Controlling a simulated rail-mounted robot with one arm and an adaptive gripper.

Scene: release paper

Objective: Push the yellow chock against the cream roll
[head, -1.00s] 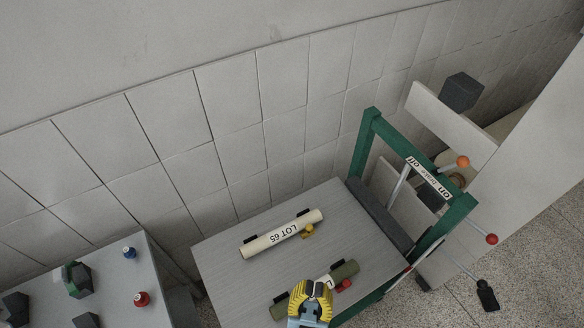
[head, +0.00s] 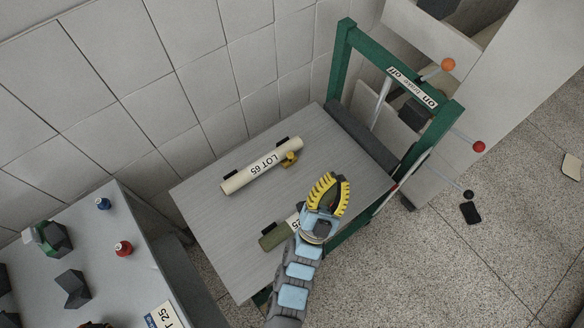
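The cream roll (head: 240,180), labelled LOT 65, lies diagonally on the grey table. The small yellow chock (head: 290,159) sits at the near side of the roll's right end. I cannot tell whether it touches the roll. My gripper (head: 337,178), with yellow and black fingers, is over the table to the right of and nearer than the chock, apart from it in the picture. Its fingers converge toward their tips with a dark gap between them, and I see nothing held. How far open they are is unclear.
An olive roll (head: 272,238) lies nearer, partly hidden by my arm. Dark stops (head: 230,174) stand behind the cream roll. A green frame (head: 341,70) with a brake lever bounds the table's right end. The table (head: 215,208) is bare between the rolls.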

